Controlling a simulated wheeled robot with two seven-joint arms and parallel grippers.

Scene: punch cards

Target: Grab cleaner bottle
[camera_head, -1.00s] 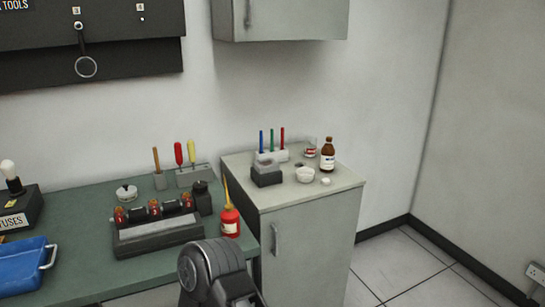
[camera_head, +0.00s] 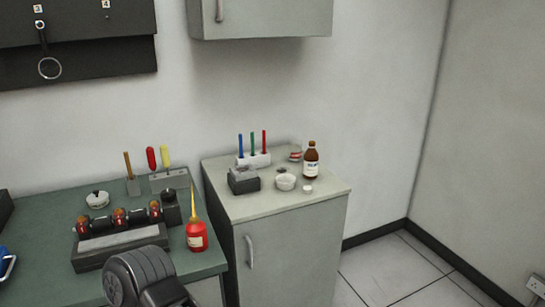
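A brown bottle (camera_head: 311,163) with a white label and dark cap stands upright at the back right of the light cabinet top (camera_head: 232,212). It looks like the cleaner bottle, though its label is too small to read. Nothing touches it from my side. A dark, ribbed link of my own arm (camera_head: 139,277) shows at the bottom left, in front of the green bench. Neither of my grippers is in view.
A red oil can (camera_head: 196,234) stands on the green bench (camera_head: 45,270). Floor (camera_head: 400,265) right of the cabinet is clear.

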